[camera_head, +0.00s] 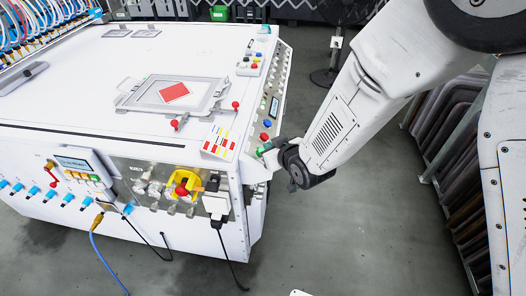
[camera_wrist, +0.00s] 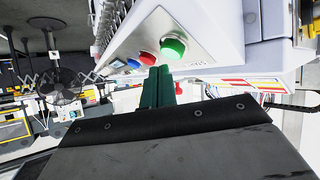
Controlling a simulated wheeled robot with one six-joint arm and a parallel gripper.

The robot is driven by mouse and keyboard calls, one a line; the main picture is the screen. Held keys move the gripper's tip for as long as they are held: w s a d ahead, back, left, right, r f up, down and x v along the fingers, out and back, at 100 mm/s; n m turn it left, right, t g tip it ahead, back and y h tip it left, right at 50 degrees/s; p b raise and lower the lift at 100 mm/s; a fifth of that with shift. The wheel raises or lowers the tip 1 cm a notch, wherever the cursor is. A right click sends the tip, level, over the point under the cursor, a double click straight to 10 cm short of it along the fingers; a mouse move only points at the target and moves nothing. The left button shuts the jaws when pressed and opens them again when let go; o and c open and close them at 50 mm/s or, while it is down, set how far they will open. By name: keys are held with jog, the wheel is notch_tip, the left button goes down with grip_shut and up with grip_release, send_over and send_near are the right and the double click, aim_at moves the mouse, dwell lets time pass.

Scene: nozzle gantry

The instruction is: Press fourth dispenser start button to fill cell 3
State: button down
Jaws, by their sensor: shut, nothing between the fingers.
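My gripper (camera_wrist: 159,73) has dark green fingers, which are shut together and empty in the wrist view. Just beyond the fingertips is a metal button plate with a round green button (camera_wrist: 173,47) and a round red button (camera_wrist: 147,58). The tips appear just below these two buttons; I cannot tell whether they touch either one. In the head view my gripper (camera_head: 267,147) is at the near right corner of the white machine (camera_head: 100,60), beside its sloped control panel. The red button (camera_head: 264,136) shows there just above the fingers. Dispenser numbers and cell 3 cannot be made out.
A metal frame (camera_head: 133,102) with a red square lies on the machine's top. A colored label chart (camera_head: 219,142) is near the corner. Cables hang from the machine's front (camera_head: 165,245). A rack of dark panels (camera_head: 455,130) stands at right. Floor between is clear.

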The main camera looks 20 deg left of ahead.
jog(key=shift+f, duration=0.1)
jog(key=shift+s+a+f, duration=0.1)
jog(key=shift+a+f, duration=0.1)
jog(key=shift+f, duration=0.05)
